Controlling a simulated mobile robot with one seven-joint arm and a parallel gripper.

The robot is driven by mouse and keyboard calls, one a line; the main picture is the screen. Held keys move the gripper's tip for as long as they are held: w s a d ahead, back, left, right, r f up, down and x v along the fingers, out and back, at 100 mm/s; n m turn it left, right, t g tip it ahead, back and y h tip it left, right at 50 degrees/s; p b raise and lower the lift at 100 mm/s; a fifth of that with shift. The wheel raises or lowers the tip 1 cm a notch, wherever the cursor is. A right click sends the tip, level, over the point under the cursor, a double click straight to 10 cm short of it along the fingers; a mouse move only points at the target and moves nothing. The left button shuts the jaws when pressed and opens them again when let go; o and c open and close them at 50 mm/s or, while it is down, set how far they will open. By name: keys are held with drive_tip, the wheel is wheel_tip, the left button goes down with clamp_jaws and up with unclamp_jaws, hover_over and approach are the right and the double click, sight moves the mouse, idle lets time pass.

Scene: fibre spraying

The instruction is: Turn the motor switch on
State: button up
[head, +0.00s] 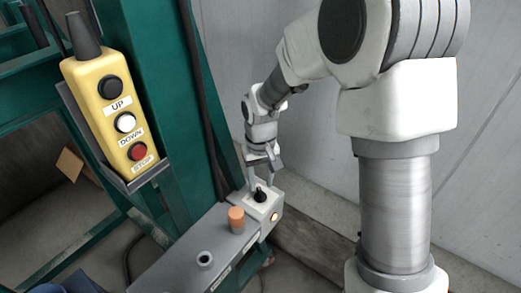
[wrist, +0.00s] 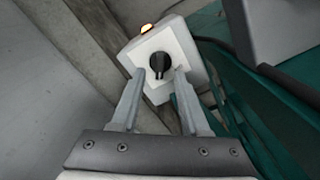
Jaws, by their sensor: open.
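The motor switch is a black rotary knob (head: 260,195) on a white square plate on top of a grey box (head: 270,212). In the wrist view the knob (wrist: 160,67) shows between my fingers, near the level of their tips. My gripper (head: 262,172) is above the switch in the head view, pointing down. In the wrist view my gripper (wrist: 160,72) is open, with one finger on each side of the knob. I cannot tell whether either finger touches it.
An orange cylinder (head: 236,219) and a small grey socket (head: 205,259) stand on the grey beam (head: 180,262) left of the box. A yellow pendant (head: 115,110) with UP, DOWN and STOP buttons hangs at the left on a green frame (head: 150,60). A pale wall (head: 320,150) stands behind.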

sight(261, 192)
wheel_tip(261, 192, up, 14)
drive_tip(key=p, duration=0.1)
idle(0.5)
drive_tip(key=s+d+r+m+t, duration=0.1)
drive_tip(key=s+d+r, duration=0.3)
drive_tip(key=s, duration=0.5)
drive_tip(key=s+d+r+m+t, duration=0.2)
drive_tip(key=s+d+r+t, duration=0.2)
drive_tip(key=s+d, duration=0.4)
drive_tip(key=shift+s+d+r+t, duration=0.2)
drive_tip(key=shift+s+d+t, duration=0.15)
drive_tip(key=shift+s, duration=0.5)
drive_tip(key=shift+a, duration=0.15)
